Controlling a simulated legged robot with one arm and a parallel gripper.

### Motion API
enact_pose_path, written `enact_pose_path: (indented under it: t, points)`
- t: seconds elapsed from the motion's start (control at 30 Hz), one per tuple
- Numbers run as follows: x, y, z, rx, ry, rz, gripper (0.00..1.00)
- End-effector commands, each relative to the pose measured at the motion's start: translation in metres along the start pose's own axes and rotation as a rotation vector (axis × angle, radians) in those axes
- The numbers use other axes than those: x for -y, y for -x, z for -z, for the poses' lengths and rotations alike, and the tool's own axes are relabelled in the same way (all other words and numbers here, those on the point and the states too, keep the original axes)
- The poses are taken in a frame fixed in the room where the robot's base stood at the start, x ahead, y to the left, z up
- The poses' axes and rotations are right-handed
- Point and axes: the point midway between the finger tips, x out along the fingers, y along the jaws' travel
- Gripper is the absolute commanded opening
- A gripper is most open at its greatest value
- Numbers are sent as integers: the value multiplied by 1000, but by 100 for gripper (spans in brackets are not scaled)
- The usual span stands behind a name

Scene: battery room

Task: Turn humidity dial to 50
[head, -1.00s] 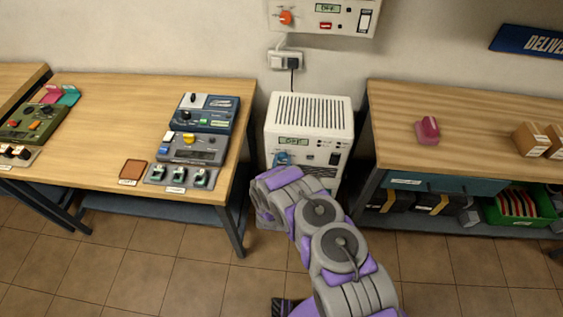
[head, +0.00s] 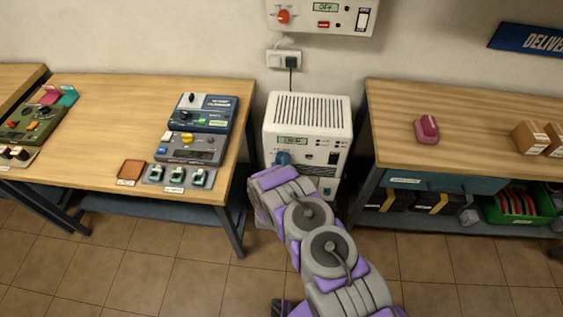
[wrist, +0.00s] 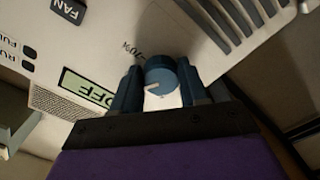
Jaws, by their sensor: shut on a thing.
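The white humidity unit (head: 308,112) stands on the floor between two benches. In the head view the dial (head: 283,158) shows just above my gripper, whose fingers are hard to make out there.
The left bench (head: 120,100) holds several control boxes. The right bench (head: 470,135) holds a pink object (head: 427,130) and cardboard boxes. A wall panel (head: 320,14) with a red knob hangs above, also reading OFF. A power outlet (head: 284,60) is below it.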

Motion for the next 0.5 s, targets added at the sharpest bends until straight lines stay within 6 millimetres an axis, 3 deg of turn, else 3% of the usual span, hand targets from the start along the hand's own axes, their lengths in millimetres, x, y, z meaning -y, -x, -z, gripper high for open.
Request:
enact_pose_path:
  t: [0.5]
  points:
    - [2, 1, 3, -7, 488, 7, 13]
